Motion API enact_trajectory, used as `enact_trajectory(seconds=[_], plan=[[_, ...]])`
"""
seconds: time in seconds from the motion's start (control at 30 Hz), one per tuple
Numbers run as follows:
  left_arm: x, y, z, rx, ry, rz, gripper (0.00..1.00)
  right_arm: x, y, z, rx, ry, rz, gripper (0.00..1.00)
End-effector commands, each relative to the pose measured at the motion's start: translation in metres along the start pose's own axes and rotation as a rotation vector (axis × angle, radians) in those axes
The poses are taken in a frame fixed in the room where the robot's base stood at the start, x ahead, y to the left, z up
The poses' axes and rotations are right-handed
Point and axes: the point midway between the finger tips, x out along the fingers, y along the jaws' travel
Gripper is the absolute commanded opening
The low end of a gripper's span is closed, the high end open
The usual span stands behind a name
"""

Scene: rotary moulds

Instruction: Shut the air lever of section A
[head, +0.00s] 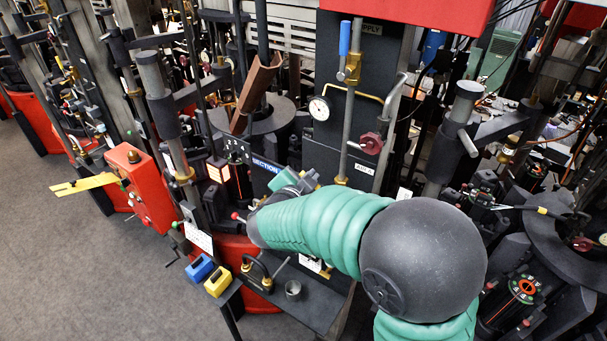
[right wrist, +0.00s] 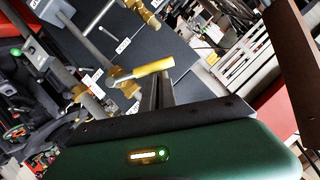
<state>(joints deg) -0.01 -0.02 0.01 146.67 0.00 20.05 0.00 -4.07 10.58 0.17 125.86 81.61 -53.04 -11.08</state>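A lever with a yellow handle (right wrist: 152,71) sits on a brass valve (right wrist: 118,76) in the right wrist view; I take it as the air lever, though no label on it is readable. My right gripper (right wrist: 160,82) points at it, its two narrow fingers close together at or just under the handle. Whether they touch it I cannot tell. The fingers look shut with nothing between them. In the head view my right arm reaches left across the machine and hides the yellow lever. My left gripper is not in view.
A blue-handled lever (head: 344,38), a pressure gauge (head: 319,108) and a dark red handwheel (head: 371,143) are on pipes behind my arm. A red box (head: 141,187) with a yellow arm stands left. A small shelf (head: 310,303) is below. Open floor (head: 90,280) lies at lower left.

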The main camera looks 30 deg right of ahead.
Motion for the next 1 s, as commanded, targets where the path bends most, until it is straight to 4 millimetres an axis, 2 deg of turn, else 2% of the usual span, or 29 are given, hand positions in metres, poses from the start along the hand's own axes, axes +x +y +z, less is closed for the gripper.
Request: enact_trajectory(seconds=[0.13,0.5,1.0], plan=[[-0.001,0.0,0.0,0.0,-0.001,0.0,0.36,0.005,-0.002,0.012,-0.003,-0.008,-0.005,0.0],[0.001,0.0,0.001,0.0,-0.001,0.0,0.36,0.012,-0.002,0.028,0.0,-0.007,-0.005,0.0],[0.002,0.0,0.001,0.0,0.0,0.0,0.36,0.012,-0.003,0.036,-0.002,-0.011,-0.008,0.0]])
